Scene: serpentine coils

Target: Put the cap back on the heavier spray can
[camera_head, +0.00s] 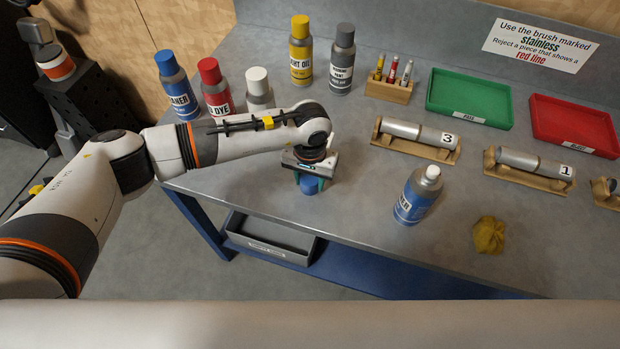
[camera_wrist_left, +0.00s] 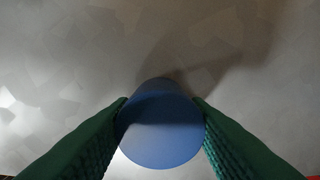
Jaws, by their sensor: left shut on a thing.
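A blue cap (camera_head: 308,187) is between the green fingers of my left gripper (camera_head: 310,180), near the table's front edge. In the left wrist view the cap (camera_wrist_left: 160,130) sits between both fingers, which touch its sides; I cannot tell whether it touches the table. An uncapped spray can (camera_head: 413,196) with a blue label and pale nozzle top stands upright to the right of the gripper, apart from it. A similar blue-capped can (camera_head: 177,88) stands at the back left. Which can is heavier does not show. My right gripper is not in view.
Red-capped (camera_head: 215,88), white-capped (camera_head: 258,90), yellow (camera_head: 301,52) and grey (camera_head: 342,60) cans stand at the back. Numbered cylinders lie on wooden cradles (camera_head: 415,145) at right, before green (camera_head: 470,98) and red trays (camera_head: 575,124). A yellow cloth (camera_head: 488,235) lies near the can.

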